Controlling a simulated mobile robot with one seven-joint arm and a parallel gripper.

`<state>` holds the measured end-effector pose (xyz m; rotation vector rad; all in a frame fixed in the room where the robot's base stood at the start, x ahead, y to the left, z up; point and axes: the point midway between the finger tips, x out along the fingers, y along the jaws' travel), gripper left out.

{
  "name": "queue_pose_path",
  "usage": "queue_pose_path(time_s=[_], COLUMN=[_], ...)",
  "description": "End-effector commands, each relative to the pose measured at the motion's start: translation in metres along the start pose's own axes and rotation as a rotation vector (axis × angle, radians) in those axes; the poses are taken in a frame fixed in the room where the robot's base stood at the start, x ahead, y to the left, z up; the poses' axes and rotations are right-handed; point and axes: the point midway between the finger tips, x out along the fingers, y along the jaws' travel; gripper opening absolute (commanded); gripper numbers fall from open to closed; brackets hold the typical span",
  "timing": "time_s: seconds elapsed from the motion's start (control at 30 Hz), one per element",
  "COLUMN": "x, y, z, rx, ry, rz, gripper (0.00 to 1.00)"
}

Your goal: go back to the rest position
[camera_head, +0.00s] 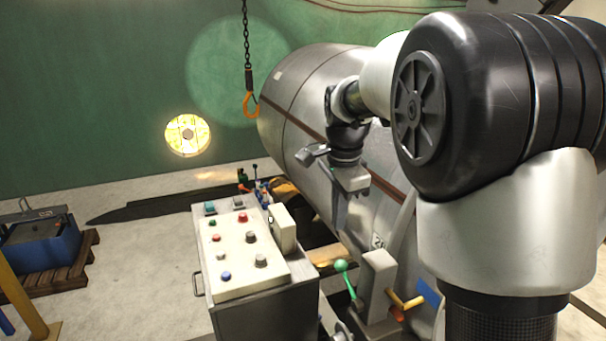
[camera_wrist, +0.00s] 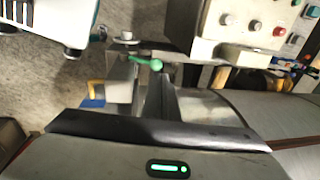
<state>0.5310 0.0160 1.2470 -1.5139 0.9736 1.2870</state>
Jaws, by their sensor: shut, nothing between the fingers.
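My gripper (camera_head: 341,222) hangs below my wrist, pointing down, in front of the big metal cylinder. Its fingers look together, with nothing seen between them. It is above and behind the lever stand (camera_head: 378,272), apart from it as far as I can tell. The stand carries a green-knobbed lever (camera_head: 341,266) and an orange handle (camera_head: 407,303). The green knob also shows in the wrist view (camera_wrist: 156,64). The near part of my arm fills the right of the head view and hides part of the cylinder.
A control desk (camera_head: 245,281) with several coloured buttons stands left of the lever stand. The large cylinder (camera_head: 305,95) lies behind my gripper. A chain with an orange hook (camera_head: 251,104) hangs at its left. A blue box (camera_head: 40,243) rests on a pallet; the floor between is clear.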

Motion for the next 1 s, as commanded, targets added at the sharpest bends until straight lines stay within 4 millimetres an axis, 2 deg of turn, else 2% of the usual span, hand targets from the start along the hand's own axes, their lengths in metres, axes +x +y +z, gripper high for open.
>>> queue_pose_path(time_s=[0.03, 0.1, 0.23, 0.37, 0.5, 0.6, 0.7, 1.0], x=[-0.020, -0.042, -0.071, -0.084, -0.082, -0.076, -0.071, -0.069], y=[0.017, 0.045, 0.101, 0.157, 0.206, 0.229, 0.241, 0.246], z=[0.001, 0.006, 0.019, 0.033, 0.046, 0.053, 0.056, 0.057], rx=[-0.073, -0.214, -0.494, -0.772, -1.027, -1.154, -1.230, -1.264], ry=[-0.002, 0.002, 0.037, 0.105, 0.192, 0.241, 0.272, 0.283], rz=[-0.032, -0.074, -0.145, -0.202, -0.230, -0.233, -0.231, -0.228], gripper=[0.00, 0.00, 0.00, 0.00, 0.00, 0.00, 0.00, 0.00])
